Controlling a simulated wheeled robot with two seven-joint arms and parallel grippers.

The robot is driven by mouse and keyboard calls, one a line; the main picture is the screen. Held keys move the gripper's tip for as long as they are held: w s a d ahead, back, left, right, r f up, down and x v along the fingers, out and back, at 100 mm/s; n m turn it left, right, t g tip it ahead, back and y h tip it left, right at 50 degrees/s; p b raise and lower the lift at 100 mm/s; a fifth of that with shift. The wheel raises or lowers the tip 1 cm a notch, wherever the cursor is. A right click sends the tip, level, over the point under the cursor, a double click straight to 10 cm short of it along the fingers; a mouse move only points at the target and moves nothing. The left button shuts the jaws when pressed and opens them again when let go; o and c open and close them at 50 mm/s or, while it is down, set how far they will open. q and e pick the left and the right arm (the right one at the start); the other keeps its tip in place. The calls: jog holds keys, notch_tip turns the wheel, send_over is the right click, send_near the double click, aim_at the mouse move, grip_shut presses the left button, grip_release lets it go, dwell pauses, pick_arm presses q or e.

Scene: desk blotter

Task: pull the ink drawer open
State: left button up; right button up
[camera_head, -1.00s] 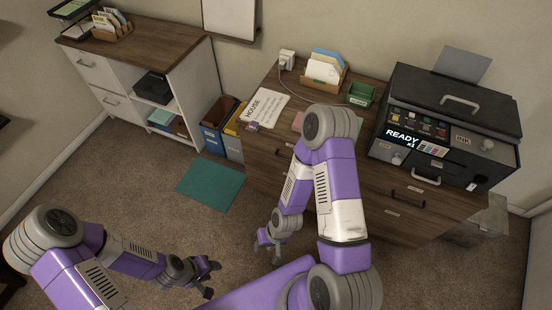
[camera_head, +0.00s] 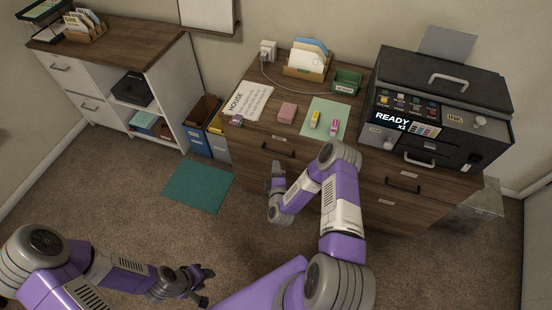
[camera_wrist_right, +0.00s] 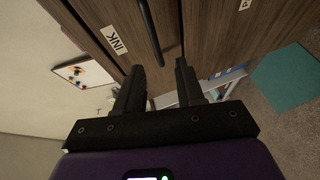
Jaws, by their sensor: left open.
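The ink drawer (camera_wrist_right: 128,15) shows its INK label (camera_wrist_right: 115,39) and a black bar handle (camera_wrist_right: 150,30) in the right wrist view. In the head view its handle (camera_head: 277,151) is on the upper left of the wooden desk front, and the drawer looks closed. My right gripper (camera_wrist_right: 158,78) is open and empty. Its fingers point at the drawer front, and the handle lies ahead of them, apart from the tips. In the head view the right gripper (camera_head: 276,178) is just below the handle. My left gripper (camera_head: 206,284) is open and empty, low over the carpet.
A second handle (camera_head: 403,184) is on the desk front at right. The printer (camera_head: 440,100), a green mat (camera_head: 326,104), pink block (camera_head: 287,113) and paper (camera_head: 248,101) are on the desk. Binders (camera_head: 205,135) stand left of it. A teal mat (camera_head: 197,186) lies on open carpet.

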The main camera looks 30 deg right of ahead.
jog(key=d+b+x, duration=0.1)
jog(key=b+x, duration=0.1)
jog(key=x, duration=0.5)
jog(key=shift+w+h+b, duration=0.2)
jog(key=shift+h+b, duration=0.1)
jog(key=shift+b, duration=0.1)
jog(key=shift+d+r, duration=0.1)
grip_shut()
